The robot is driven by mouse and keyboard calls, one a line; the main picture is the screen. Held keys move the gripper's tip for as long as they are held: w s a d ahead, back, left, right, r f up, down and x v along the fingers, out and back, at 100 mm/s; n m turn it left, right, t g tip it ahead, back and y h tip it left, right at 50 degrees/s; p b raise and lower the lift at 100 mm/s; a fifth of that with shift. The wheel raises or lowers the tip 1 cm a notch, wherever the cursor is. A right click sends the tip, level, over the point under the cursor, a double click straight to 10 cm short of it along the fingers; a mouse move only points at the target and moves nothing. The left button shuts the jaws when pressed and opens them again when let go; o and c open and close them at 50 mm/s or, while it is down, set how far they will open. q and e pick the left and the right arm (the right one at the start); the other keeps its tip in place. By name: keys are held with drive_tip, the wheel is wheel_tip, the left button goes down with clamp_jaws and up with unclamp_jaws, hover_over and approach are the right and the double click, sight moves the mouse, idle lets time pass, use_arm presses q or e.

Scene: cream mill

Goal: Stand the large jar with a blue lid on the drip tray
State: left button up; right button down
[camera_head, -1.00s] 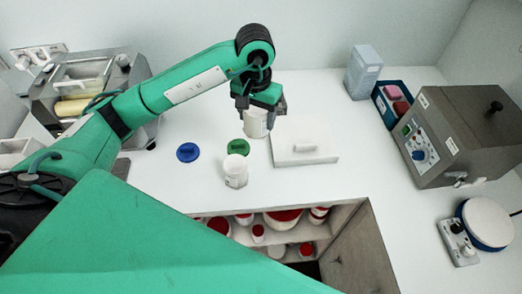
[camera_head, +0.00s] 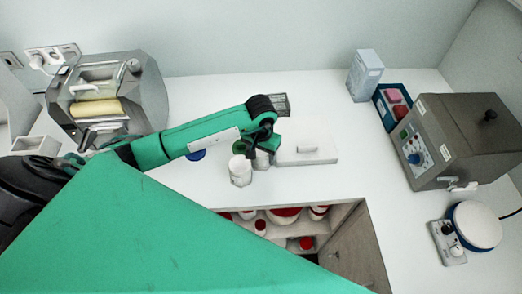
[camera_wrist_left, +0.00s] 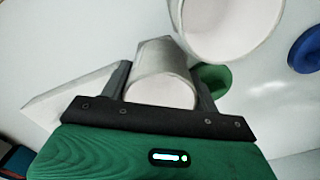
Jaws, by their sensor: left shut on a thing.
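My left gripper (camera_head: 264,150) is shut on a white jar (camera_head: 262,161), held upright beside another white jar (camera_head: 240,171) on the counter. In the left wrist view the held jar (camera_wrist_left: 160,78) is between the fingers, and the standing jar (camera_wrist_left: 228,22) shows a pale, lidless round top. A blue lid (camera_head: 196,155) lies loose on the counter, partly behind my arm; it also shows in the left wrist view (camera_wrist_left: 306,50). A grey grated tray (camera_head: 279,101), apparently the drip tray, is at the back, partly hidden by my arm. My right gripper is out of view.
A green lid (camera_wrist_left: 213,78) lies near the jars. A white flat block (camera_head: 308,155) is just right of the gripper. A roller mill (camera_head: 108,95) stands at the left, a grey boxy machine (camera_head: 455,140) at the right. An open cupboard (camera_head: 345,235) with red-lidded containers is below.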

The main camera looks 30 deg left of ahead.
use_arm(q)
drive_tip(key=shift+f, duration=0.2)
drive_tip(key=o, duration=0.7)
drive_tip(key=shift+c, duration=0.2)
